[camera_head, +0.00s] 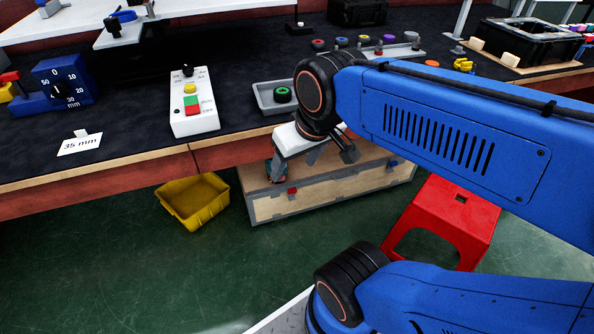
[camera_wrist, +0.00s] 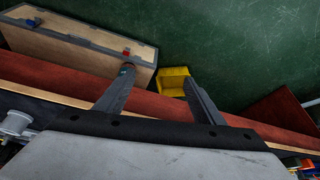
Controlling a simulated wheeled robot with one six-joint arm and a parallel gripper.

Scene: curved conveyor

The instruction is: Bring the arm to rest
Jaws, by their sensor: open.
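My blue arm reaches in from the right of the head view. My gripper (camera_head: 333,158) hangs near the front edge of the workbench (camera_head: 235,153), above the wooden case on the floor. I cannot tell whether the gripper touches the bench edge.
A control box (camera_head: 193,103), a grey tray (camera_head: 262,98) with a green ring, and a blue dial gauge (camera_head: 62,82) stand on the bench. Below are a wooden case (camera_head: 330,190), a yellow bin (camera_head: 193,200) and a red stool (camera_head: 452,215). Green floor (camera_head: 130,270) is clear at lower left.

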